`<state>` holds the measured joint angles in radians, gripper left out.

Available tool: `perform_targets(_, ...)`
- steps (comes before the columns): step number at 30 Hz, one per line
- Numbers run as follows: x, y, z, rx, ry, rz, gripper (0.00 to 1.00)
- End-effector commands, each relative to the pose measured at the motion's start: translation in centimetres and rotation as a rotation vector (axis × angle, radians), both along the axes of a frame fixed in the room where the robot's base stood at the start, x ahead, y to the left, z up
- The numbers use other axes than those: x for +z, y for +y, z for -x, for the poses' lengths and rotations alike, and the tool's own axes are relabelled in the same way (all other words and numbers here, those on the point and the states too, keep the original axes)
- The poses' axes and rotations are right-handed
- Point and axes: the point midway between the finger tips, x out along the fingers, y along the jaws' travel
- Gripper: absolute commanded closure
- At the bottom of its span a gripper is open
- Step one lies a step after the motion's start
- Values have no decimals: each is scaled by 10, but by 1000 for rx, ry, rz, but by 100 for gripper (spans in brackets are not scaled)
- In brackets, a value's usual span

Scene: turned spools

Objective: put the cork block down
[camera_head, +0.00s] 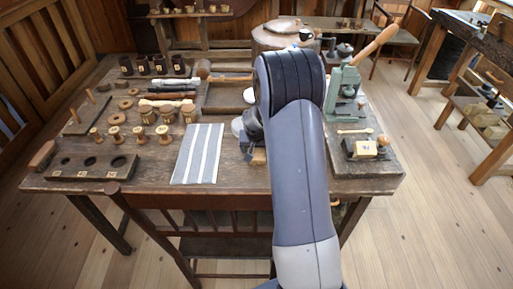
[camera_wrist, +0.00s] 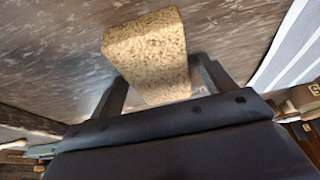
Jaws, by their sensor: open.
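The cork block (camera_wrist: 150,55) is a speckled tan block in the wrist view, just beyond and partly between the two fingers of my gripper (camera_wrist: 163,80). The fingers are apart, one on each side of the block's near end; I cannot tell if either touches it. The dark worn wood of the table (camera_wrist: 50,50) lies behind the block. In the head view a small tan part of the cork block (camera_head: 258,157) shows beside my arm, low over or on the table near its front edge. My arm hides most of the gripper there.
A striped cloth (camera_head: 199,153) lies to the left of the block. Several wooden spools (camera_head: 139,134) and a dark holed board (camera_head: 92,167) stand farther left. A raised board on the right carries a green press (camera_head: 343,92) and a pale block (camera_head: 366,148).

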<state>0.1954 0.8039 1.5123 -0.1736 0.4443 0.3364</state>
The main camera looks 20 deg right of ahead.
Motion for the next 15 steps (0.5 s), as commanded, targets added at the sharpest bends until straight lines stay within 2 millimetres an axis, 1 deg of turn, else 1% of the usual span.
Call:
perform_targets(5,2,0,0,0,0,0,22)
perform_targets(9,8,0,0,0,1,0,22)
perform_targets(13,27,4,8,2,-3,0,22)
perform_targets(15,38,2,13,-1,-3,0,22)
